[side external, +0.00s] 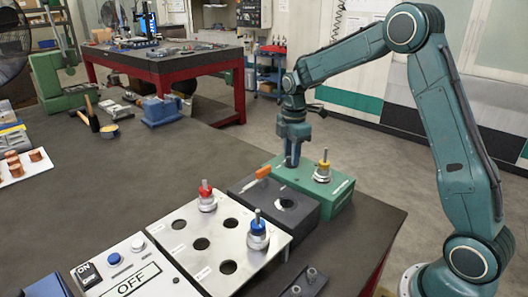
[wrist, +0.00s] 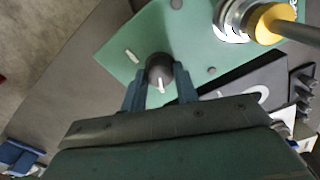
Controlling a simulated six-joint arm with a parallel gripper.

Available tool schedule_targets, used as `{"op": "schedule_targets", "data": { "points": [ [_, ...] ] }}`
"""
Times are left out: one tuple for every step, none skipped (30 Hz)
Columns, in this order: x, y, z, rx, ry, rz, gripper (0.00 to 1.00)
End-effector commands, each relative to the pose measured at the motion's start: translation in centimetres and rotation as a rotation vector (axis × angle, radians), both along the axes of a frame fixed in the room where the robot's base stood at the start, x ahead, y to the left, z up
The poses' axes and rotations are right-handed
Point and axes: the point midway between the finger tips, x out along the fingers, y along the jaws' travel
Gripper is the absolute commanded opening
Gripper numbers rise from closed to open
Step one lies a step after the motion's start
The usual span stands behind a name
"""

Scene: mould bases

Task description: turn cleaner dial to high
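The cleaner is a green box (side external: 335,196), also in the wrist view (wrist: 110,42). Its dial (wrist: 160,68) is a round dark knob with a white pointer line toward the bottom of the wrist view. A white mark (wrist: 132,57) and dark dots lie around it on the green top. My gripper (wrist: 161,72) has one blue finger on each side of the dial, close to its rim; I cannot tell whether both touch it. In the side external view my gripper (side external: 292,163) points down at the box's far end, and the dial is hidden there.
A yellow-topped metal fitting (side external: 322,172) stands on the green box, close to my gripper in the wrist view (wrist: 275,22). A dark block (side external: 308,214) with an orange-handled tool (side external: 262,172) adjoins it. A silver plate (side external: 175,239) holds red- and blue-topped fittings.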

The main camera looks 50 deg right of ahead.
Motion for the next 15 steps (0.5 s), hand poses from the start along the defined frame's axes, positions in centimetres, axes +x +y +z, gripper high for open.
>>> {"op": "schedule_targets", "data": {
  "points": [
    [-0.03,0.01,0.02,0.000,0.001,0.000,0.07],
    [-0.03,0.01,0.03,0.000,0.001,0.000,0.07],
    [-0.03,0.01,0.03,0.000,0.001,-0.001,0.07],
    [-0.03,0.01,0.03,0.000,0.001,-0.002,0.07],
    [-0.03,0.01,0.03,0.000,0.001,-0.004,0.07],
    [-0.03,0.01,0.03,0.000,0.001,-0.007,0.07],
    [-0.04,0.02,0.03,0.000,0.001,-0.011,0.07],
    [-0.03,0.01,0.04,0.000,0.001,-0.015,0.07],
    [-0.03,0.01,0.04,0.000,0.001,-0.022,0.07],
    [-0.03,0.01,0.04,0.000,0.001,-0.028,0.07],
    [-0.03,0.01,0.04,-0.001,0.001,-0.037,0.07],
    [-0.03,0.01,0.04,-0.001,0.001,-0.050,0.07],
    [-0.03,0.00,0.04,-0.001,0.001,-0.060,0.07],
    [-0.03,0.00,0.04,-0.001,0.001,-0.073,0.07],
    [-0.03,0.00,0.04,-0.001,0.001,-0.091,0.07]
  ]
}}
